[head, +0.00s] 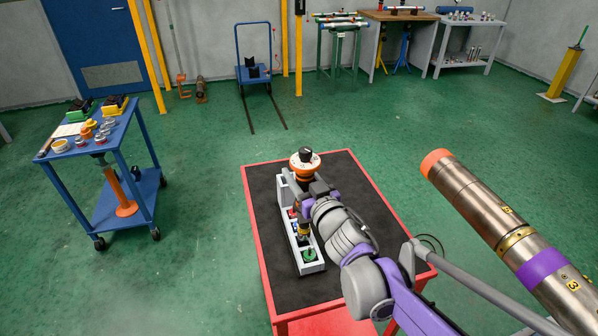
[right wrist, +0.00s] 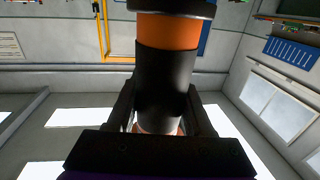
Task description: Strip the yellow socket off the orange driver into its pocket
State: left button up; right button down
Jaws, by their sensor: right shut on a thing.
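The orange driver (head: 305,167) stands roughly upright over the far end of the grey socket rack (head: 312,268), with a white top and a black knob. My right gripper (head: 320,188) is shut on it from the near right. In the right wrist view its black grip and orange band (right wrist: 168,33) fill the space between my fingers (right wrist: 160,120). A yellow and black piece (head: 303,231) shows at the rack's middle; I cannot tell whether it is the yellow socket. The driver's lower end is hidden behind my gripper and arm. My left gripper is out of view.
The rack stands on the black mat of a red table (head: 257,220), with green (head: 309,254) and red pieces in it. The mat's left side is free. A blue cart (head: 70,160) stands at left. A large metal cylinder (head: 480,205) rises at right.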

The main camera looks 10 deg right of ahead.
jog(key=shift+f, duration=0.45)
jog(key=shift+f+b, duration=0.2)
jog(key=shift+b, duration=0.2)
jog(key=shift+f+b, duration=1.5)
jog(key=shift+f, duration=0.65)
dwell(2.3)
jog(key=shift+r, duration=0.15)
